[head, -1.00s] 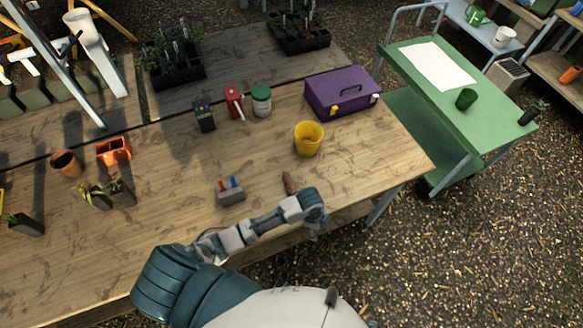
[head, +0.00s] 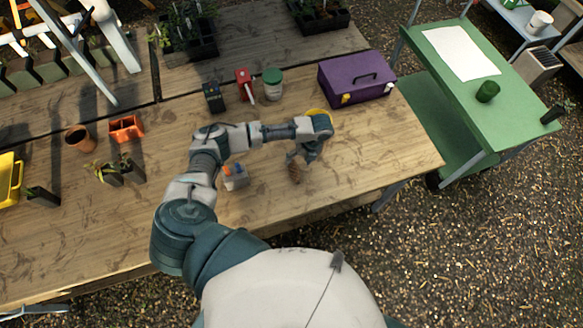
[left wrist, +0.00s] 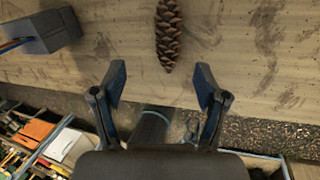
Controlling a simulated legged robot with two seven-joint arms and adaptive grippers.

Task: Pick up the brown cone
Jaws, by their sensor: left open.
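The brown cone (head: 295,174) is a scaly pine cone lying on the wooden table near its front edge. In the left wrist view the cone (left wrist: 168,36) lies at the top centre, pointing down the picture, just beyond the gap between the fingers. My left gripper (head: 301,158) is close to the cone in the head view, and the wrist hides part of that area. In the left wrist view the left gripper (left wrist: 160,81) is open, with nothing between its fingers. My right gripper does not show.
A grey block with coloured pegs (head: 235,178) stands left of the cone. A yellow pot (head: 319,112) is mostly hidden behind my wrist. A purple toolbox (head: 356,80) stands behind to the right. The tabletop right of the cone is clear.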

